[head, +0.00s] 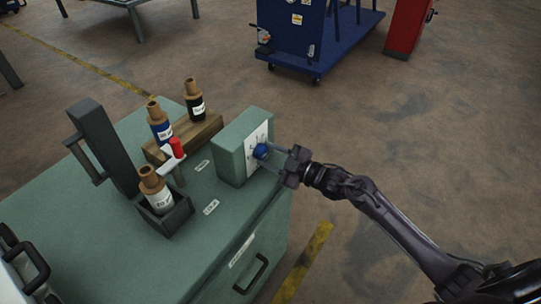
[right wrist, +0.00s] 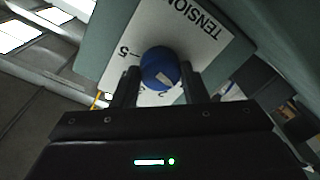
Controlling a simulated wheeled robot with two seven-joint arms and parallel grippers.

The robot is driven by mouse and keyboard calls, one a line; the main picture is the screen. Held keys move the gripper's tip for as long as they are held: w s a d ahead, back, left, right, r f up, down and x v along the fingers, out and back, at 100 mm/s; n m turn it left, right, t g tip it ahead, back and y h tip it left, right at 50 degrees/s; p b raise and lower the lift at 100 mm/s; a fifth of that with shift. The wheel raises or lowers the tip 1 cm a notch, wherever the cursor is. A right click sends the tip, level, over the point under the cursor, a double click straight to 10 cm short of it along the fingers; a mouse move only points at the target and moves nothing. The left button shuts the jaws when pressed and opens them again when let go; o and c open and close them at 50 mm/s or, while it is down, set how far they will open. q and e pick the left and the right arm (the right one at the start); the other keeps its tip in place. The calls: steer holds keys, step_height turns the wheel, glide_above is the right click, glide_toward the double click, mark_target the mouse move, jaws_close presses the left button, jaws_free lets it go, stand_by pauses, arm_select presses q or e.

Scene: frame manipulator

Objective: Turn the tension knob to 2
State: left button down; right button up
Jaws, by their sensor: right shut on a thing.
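The tension knob (head: 261,151) is a blue round knob on a white dial plate (head: 250,138), on the side of a green box (head: 229,150) on the cabinet top. In the right wrist view the knob (right wrist: 160,68) has a pale mark on its face. The plate (right wrist: 207,40) there reads "TENSION", and a 5 shows beside the knob. Other numbers are partly hidden by the gripper. My right gripper (head: 274,159) is shut on the knob, with a finger on each side (right wrist: 158,88). My left gripper is not in view.
Thread spools stand in a wooden block (head: 205,133) and a dark holder (head: 174,215) on the green cabinet (head: 100,243). A dark upright post with a handle (head: 101,145) stands at the left. A blue cart (head: 330,45) is farther back on open floor.

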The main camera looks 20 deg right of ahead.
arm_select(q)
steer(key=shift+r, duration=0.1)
arm_select(e)
steer(key=shift+m, duration=0.4)
steer(key=m+p, duration=0.2)
steer(key=m, duration=0.1)
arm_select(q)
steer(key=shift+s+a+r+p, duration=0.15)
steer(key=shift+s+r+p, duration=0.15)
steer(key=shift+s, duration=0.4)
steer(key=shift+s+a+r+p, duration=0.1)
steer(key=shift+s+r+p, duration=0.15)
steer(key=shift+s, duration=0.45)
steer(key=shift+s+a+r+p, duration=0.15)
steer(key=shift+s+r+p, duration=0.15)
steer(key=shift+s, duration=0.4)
arm_select(e)
steer(key=shift+f+m, duration=0.1)
steer(key=shift+m, duration=2)
steer(key=o, duration=1)
steer(key=shift+s, duration=0.1)
